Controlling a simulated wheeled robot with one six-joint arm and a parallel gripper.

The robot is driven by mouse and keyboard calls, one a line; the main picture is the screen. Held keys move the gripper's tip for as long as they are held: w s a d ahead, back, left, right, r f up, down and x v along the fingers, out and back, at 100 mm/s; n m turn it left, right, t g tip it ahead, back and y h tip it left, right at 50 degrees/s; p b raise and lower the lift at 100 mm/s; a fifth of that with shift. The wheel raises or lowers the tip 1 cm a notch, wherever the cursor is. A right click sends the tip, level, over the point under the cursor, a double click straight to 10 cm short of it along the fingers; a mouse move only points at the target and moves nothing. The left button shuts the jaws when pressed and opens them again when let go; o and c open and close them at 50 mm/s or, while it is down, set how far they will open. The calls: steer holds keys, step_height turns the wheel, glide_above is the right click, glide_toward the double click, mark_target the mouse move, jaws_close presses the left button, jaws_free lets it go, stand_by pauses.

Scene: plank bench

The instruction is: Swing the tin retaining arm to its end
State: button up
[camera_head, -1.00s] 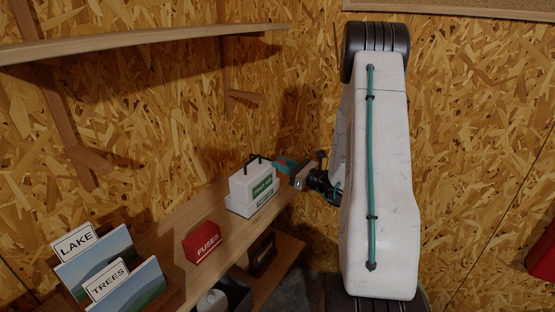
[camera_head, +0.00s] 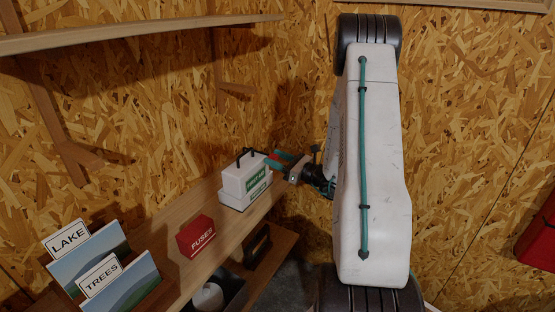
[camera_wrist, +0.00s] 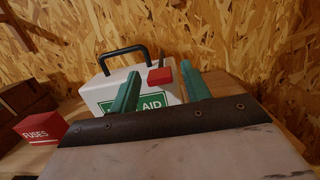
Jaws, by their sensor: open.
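The white first-aid tin (camera_head: 234,181) with a green label stands on the plank shelf and also shows in the wrist view (camera_wrist: 98,98). A black bar (camera_head: 243,153) rises at its top; in the wrist view it is a bent black handle shape (camera_wrist: 122,50). A red block (camera_wrist: 160,76) shows at the tin's upper right, between my fingers in the picture. I cannot tell whether it belongs to the retaining arm. My gripper (camera_head: 279,158) is open at the tin's right end, its green fingers pointing at it. Contact with the red block cannot be made out.
A red FUSES box (camera_head: 196,237) stands nearer on the same shelf (camera_head: 222,240). LAKE (camera_head: 68,237) and TREES (camera_head: 99,275) cards stand at the front left. An upper shelf (camera_head: 130,34) runs above. The chipboard wall (camera_head: 285,110) is close behind my gripper.

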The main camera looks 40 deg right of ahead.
steer(key=v, duration=0.7)
steer(key=shift+s+d, duration=0.15)
steer(key=shift+s, duration=0.2)
steer(key=s+a+r+n+g+y, duration=0.35)
steer(key=a+n+g, duration=0.45)
steer(key=a, duration=0.3)
steer(key=s+a+r+n+g+y, duration=0.2)
steer(key=s+a+n+g+y, duration=0.25)
steer(key=a+n+g, duration=0.55)
steer(key=s+a+r+n+h, duration=1.1)
steer(key=s+r+n+h, duration=0.1)
steer(key=n, duration=0.3)
steer(key=shift+s+r+h, duration=0.15)
steer(key=shift+s+h, duration=0.35)
steer(key=shift+s, duration=0.2)
